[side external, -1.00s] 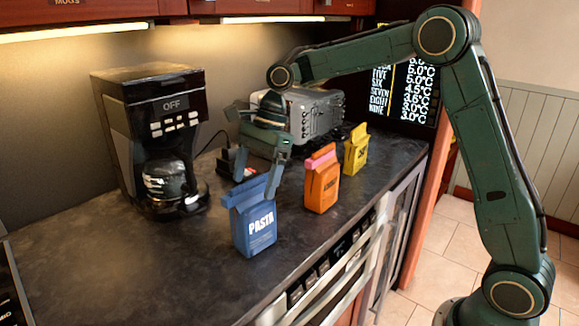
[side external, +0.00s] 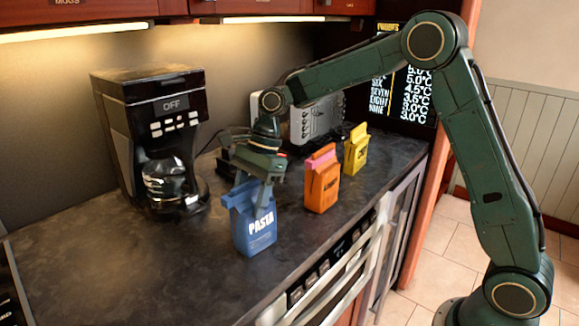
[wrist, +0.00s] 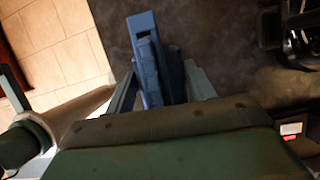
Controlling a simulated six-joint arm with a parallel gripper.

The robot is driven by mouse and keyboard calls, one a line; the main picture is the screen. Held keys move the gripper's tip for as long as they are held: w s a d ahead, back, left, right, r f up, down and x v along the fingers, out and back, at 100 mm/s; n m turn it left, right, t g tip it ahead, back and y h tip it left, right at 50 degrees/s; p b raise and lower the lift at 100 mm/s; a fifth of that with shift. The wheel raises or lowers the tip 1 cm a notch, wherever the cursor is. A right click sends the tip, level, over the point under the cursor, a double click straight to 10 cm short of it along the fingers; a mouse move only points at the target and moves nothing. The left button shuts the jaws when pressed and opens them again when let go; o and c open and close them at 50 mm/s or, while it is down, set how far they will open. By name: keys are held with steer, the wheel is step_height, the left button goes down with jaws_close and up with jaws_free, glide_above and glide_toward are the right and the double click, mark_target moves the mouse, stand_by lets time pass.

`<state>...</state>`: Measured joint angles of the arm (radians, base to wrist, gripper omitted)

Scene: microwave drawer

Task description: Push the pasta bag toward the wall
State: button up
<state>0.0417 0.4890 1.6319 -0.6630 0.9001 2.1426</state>
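The blue pasta bag (side external: 258,232) stands upright on the dark counter near its front edge, left of the orange bag, with its white PASTA label facing the camera. My gripper (side external: 252,188) is low over the bag's top, pointing down. In the wrist view, the bag (wrist: 150,62) lies between the two spread fingers of my gripper (wrist: 160,85). The gripper looks open around the bag's upper part. I cannot tell whether either finger touches it. The wall (side external: 250,90) is behind the counter.
An orange bag (side external: 321,187) and a yellow bag (side external: 356,150) stand to the right. A black coffee maker (side external: 150,130) stands at the back left, and a silver toaster (side external: 312,122) behind the gripper. The counter (side external: 130,265) is clear at the front left.

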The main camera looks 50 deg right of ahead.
steer(key=c, duration=0.7)
steer(key=shift+w, duration=0.1)
steer(key=shift+w+d, duration=0.2)
steer(key=shift+w, duration=2.6)
steer(key=shift+w+d, duration=0.15)
steer(key=shift+w, duration=2.75)
steer(key=o, duration=1.5)
steer(key=shift+c, duration=0.2)
